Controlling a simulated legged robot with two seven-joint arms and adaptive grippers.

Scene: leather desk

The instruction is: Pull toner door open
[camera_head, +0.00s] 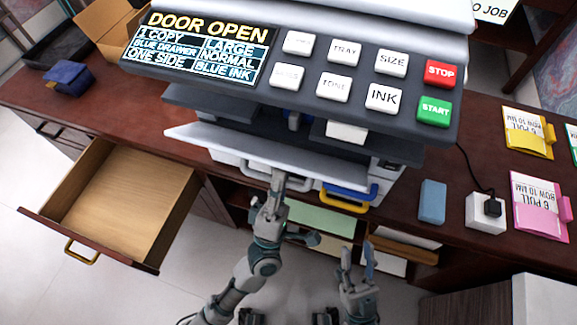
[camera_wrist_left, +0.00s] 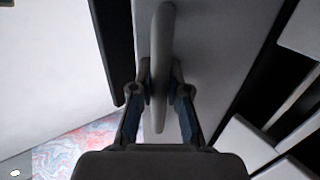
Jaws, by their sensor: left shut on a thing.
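The copier's control panel (camera_head: 300,75) reads DOOR OPEN on its display. Below it a light grey panel (camera_head: 265,152) sticks out toward me, tilted; I cannot tell for certain that it is the toner door. My left gripper (camera_head: 278,182) reaches up to the copier front, just under this panel, at a grey handle (camera_head: 300,184). In the left wrist view my left gripper (camera_wrist_left: 160,90) is shut on the handle bar (camera_wrist_left: 161,40), which stands out from a light grey face. My right gripper (camera_head: 357,262) is open and empty, low in front of the desk.
A blue drawer handle (camera_head: 348,197) is right of the grey one. A wooden desk drawer (camera_head: 120,195) stands open at left. A blue block (camera_head: 432,202), a white box (camera_head: 486,212) with a black plug and yellow and pink packs (camera_head: 527,132) lie on the desk at right.

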